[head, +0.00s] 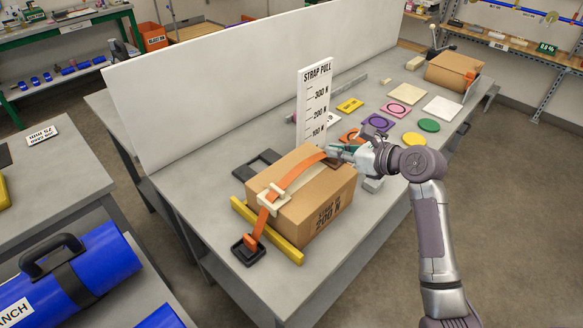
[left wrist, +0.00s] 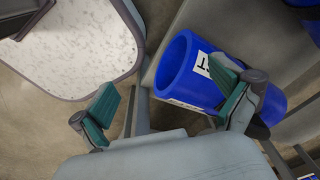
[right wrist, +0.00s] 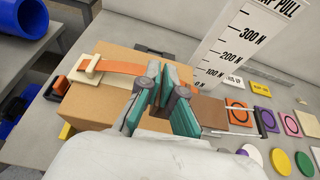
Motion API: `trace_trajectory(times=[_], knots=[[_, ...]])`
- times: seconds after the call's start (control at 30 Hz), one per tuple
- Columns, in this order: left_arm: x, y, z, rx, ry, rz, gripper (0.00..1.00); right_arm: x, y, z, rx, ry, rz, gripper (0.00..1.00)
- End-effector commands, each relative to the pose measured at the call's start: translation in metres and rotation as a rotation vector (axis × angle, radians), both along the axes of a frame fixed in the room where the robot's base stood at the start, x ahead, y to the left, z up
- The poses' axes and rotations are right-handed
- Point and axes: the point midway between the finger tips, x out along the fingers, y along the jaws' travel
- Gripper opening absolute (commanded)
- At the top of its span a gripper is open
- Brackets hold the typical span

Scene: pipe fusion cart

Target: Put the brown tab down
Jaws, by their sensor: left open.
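My right gripper (head: 333,149) is above the far right end of the cardboard box (head: 328,215), where the orange strap (head: 309,165) ends. In the right wrist view its teal fingers (right wrist: 160,75) are close together, with a narrow brown piece, the brown tab (right wrist: 156,97), between them. The fingers hide most of the tab. The strap runs over the box through a cream buckle (head: 273,197) to a black anchor (head: 248,249). My left gripper (left wrist: 168,88) is open and empty, with its fingers wide apart; it is outside the head view.
The strap pull gauge (head: 314,100) stands behind the box. Colored tiles, such as a purple one (head: 378,124) and a green disc (head: 428,125), lie to the right. A yellow bar (head: 265,230) borders the box. A blue pipe (left wrist: 187,80) is near my left gripper.

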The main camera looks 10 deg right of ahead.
Motion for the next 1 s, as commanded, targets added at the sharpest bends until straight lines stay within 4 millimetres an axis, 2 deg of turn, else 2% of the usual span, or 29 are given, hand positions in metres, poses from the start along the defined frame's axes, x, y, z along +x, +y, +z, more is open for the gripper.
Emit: trace_trajectory(times=[0.13, 0.3, 0.53, 0.73, 1.0], knots=[[-0.016, -0.021, 0.006, -0.025, 0.02, -0.004, 1.0, 0.008, 0.017, -0.007, 0.002, 0.006, 0.007, 0.0], [-0.032, -0.035, 0.015, -0.041, 0.044, -0.007, 1.0, 0.022, 0.053, -0.03, 0.002, 0.007, 0.007, 0.0], [-0.031, -0.028, 0.024, -0.032, 0.043, -0.006, 1.0, 0.04, 0.095, -0.058, 0.0, 0.004, 0.006, 0.0], [-0.019, -0.017, 0.026, -0.02, 0.027, -0.002, 1.0, 0.046, 0.107, -0.07, -0.001, 0.002, 0.003, 0.0], [-0.015, -0.018, 0.031, -0.021, 0.02, -0.001, 1.0, 0.045, 0.106, -0.106, -0.001, 0.004, 0.003, 0.0]])
